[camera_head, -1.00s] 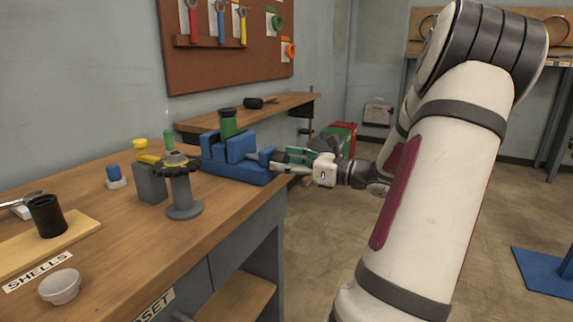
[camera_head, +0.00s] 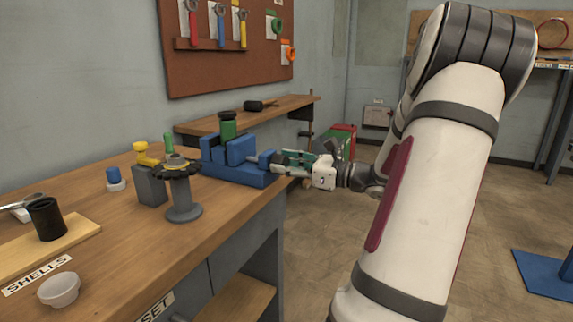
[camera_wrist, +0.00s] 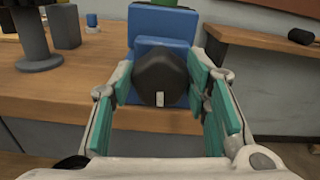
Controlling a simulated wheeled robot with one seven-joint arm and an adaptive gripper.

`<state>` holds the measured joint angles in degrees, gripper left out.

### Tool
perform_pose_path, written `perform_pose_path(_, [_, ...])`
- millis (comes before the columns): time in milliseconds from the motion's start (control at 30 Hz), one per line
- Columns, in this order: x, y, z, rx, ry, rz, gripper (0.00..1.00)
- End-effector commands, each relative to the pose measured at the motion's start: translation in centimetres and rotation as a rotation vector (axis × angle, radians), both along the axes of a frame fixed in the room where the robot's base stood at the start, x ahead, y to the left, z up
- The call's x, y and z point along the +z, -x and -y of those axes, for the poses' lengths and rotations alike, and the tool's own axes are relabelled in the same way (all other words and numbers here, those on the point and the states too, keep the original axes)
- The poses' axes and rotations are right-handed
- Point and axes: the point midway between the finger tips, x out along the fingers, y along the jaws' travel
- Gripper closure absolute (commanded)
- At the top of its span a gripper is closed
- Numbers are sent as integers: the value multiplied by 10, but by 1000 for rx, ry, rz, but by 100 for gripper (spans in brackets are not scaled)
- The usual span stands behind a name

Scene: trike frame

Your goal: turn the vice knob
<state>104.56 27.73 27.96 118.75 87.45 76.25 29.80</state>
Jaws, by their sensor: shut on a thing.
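The blue vice (camera_head: 238,162) sits at the right edge of the workbench, with a green and black cylinder (camera_head: 228,126) standing upright in its jaws. The vice knob (camera_wrist: 162,78) is dark and many-sided with a small pale mark at its lower edge, and it faces the wrist camera. My gripper (camera_wrist: 166,92) is shut on the knob, with teal finger pads on its left and right sides. In the head view my gripper (camera_head: 290,163) reaches the vice from the right, and its fingers hide most of the knob there.
A grey pedestal (camera_head: 183,195) with a dark toothed top and a grey block (camera_head: 151,186) stand left of the vice. A clear cup (camera_head: 59,289) and a black cup (camera_head: 46,219) are farther left. A wooden shelf (camera_head: 250,115) runs behind the vice. Open floor lies right of the bench.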

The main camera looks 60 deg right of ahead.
Motion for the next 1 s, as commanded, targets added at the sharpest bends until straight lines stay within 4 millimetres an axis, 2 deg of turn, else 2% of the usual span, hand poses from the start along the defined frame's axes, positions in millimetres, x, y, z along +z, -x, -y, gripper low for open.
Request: perform_pose_path(1000, [-5,0,-4,-2,936,74,85])
